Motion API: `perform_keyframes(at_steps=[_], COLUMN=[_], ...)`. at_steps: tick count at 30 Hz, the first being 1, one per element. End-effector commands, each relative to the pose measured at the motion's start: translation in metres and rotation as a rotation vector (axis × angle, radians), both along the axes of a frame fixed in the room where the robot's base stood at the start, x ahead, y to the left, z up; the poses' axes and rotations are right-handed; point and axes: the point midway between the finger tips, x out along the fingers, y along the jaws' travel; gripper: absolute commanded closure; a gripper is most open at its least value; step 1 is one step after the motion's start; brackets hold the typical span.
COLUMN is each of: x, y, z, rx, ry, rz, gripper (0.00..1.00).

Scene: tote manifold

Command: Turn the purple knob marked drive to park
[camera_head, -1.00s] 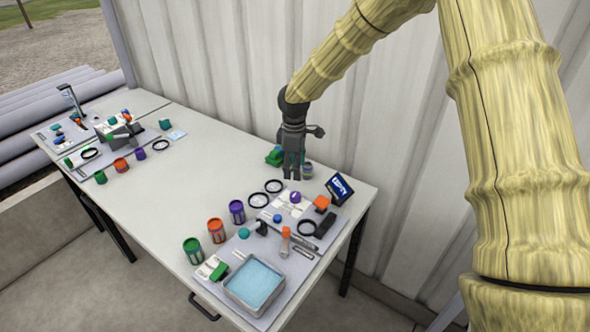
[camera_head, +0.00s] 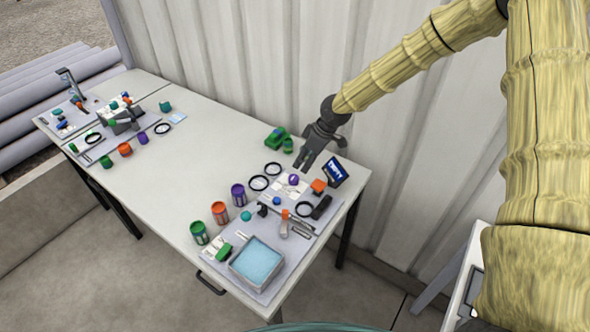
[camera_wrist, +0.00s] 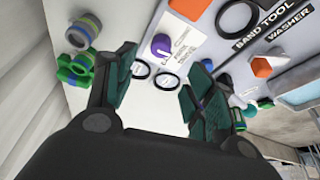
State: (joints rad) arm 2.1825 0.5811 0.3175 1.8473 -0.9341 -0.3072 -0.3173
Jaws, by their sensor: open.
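The purple knob (camera_head: 293,180) sits on a white label card on the grey board at the right end of the table. In the wrist view the purple knob (camera_wrist: 161,45) shows with a pale pointer mark, on a card (camera_wrist: 185,42) whose text is too small to read. My gripper (camera_head: 303,167) is above the table's back edge, just up and right of the knob, and touches nothing. In the wrist view its two dark green fingers (camera_wrist: 158,90) stand wide apart and empty, with the knob beyond them near the top.
An orange knob (camera_head: 318,186) and a dark display (camera_head: 335,173) stand close right of the purple knob. Black rings (camera_head: 259,183) lie to its left. Green items (camera_head: 277,138) stand at the back. A tray of blue liquid (camera_head: 257,261) is at the front. The table's middle is clear.

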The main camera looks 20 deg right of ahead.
Motion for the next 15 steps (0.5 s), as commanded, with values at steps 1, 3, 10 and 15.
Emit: perform_keyframes(at_steps=[1, 3, 10, 15], x=[-0.001, -0.002, 0.001, 0.005], y=[-0.001, -0.001, 0.003, 0.008], z=[0.002, 0.001, -0.01, -0.024], rx=[0.011, 0.02, 0.021, 0.021], ry=[-0.005, -0.009, -0.011, -0.01], rz=[-0.006, -0.012, -0.011, -0.01], gripper=[0.46, 0.46, 0.46, 0.46])
